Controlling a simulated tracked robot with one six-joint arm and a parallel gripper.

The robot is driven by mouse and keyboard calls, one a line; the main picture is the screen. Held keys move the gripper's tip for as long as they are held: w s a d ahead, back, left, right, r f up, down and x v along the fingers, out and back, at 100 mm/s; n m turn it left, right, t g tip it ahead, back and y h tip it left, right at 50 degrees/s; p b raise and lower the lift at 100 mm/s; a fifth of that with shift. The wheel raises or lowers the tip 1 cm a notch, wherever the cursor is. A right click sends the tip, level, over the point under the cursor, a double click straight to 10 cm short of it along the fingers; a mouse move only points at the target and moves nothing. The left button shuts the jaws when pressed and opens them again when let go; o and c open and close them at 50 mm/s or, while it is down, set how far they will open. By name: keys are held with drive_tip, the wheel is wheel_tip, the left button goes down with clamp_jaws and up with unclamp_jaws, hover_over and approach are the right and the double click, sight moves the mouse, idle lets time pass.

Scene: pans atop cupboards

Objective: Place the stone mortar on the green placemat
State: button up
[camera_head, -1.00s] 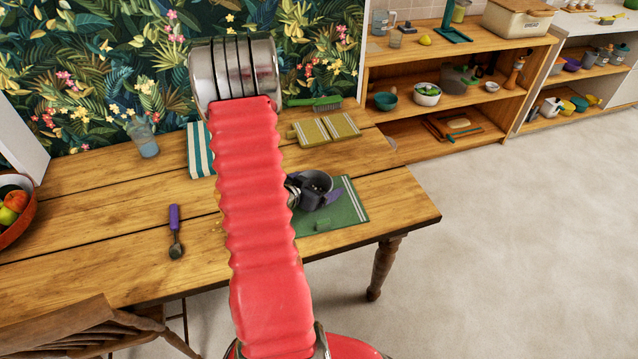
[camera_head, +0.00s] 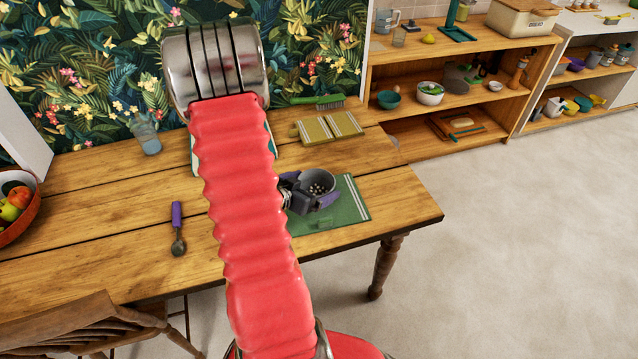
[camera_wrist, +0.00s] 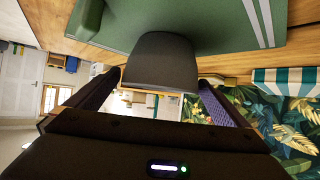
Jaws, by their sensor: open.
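The stone mortar (camera_head: 318,179) is a dark grey bowl with small pale bits inside. It appears upright on the green placemat (camera_head: 350,209), near its back edge. In the wrist view the mortar (camera_wrist: 162,62) stands out against the placemat (camera_wrist: 190,22), between my two fingers. My gripper (camera_head: 309,190) is open, with its purple-padded fingers on either side of the mortar. In the wrist view gaps show beside the fingertips (camera_wrist: 160,82), though exact contact is hard to tell. My red arm hides the placemat's left part.
A striped board (camera_head: 328,129) and a green brush (camera_head: 318,101) lie behind. The table's right end is clear.

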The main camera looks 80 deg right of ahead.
drive_tip(key=v, duration=0.7)
idle(0.9)
